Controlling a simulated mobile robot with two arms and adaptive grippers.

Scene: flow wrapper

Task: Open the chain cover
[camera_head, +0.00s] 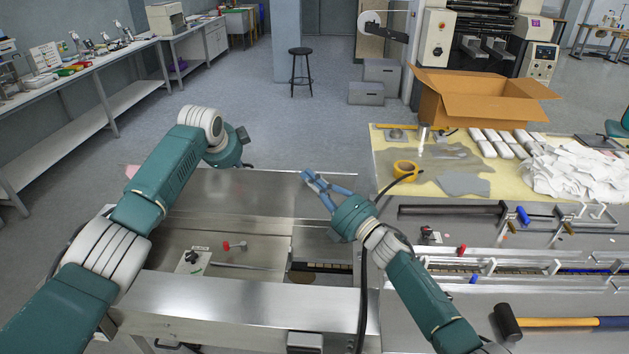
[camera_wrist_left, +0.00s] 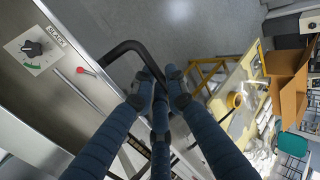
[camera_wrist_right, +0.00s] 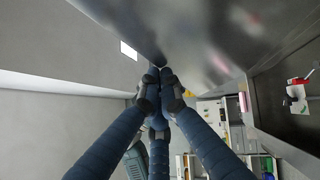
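A wide metal panel, apparently the chain cover (camera_head: 250,190), spans the machine in the head view. Below its near edge is an opening with dark chain-like links (camera_head: 322,268). My right gripper (camera_head: 312,178) is at the panel's far right part; in the right wrist view its fingertips (camera_wrist_right: 160,72) are close together beside a metal surface, with nothing visibly held. My left gripper is hidden behind its arm in the head view. In the left wrist view its fingers (camera_wrist_left: 160,82) are slightly apart around a black bar handle (camera_wrist_left: 125,50); whether they clamp it is unclear.
A yellow-topped table (camera_head: 440,185) with a cardboard box (camera_head: 480,100) and a tape roll (camera_head: 405,169) stands beyond on the right. A mallet (camera_head: 560,322) lies on the right machine bed. A red-handled lever (camera_head: 232,245) and a switch plate (camera_head: 192,262) sit on the left panel.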

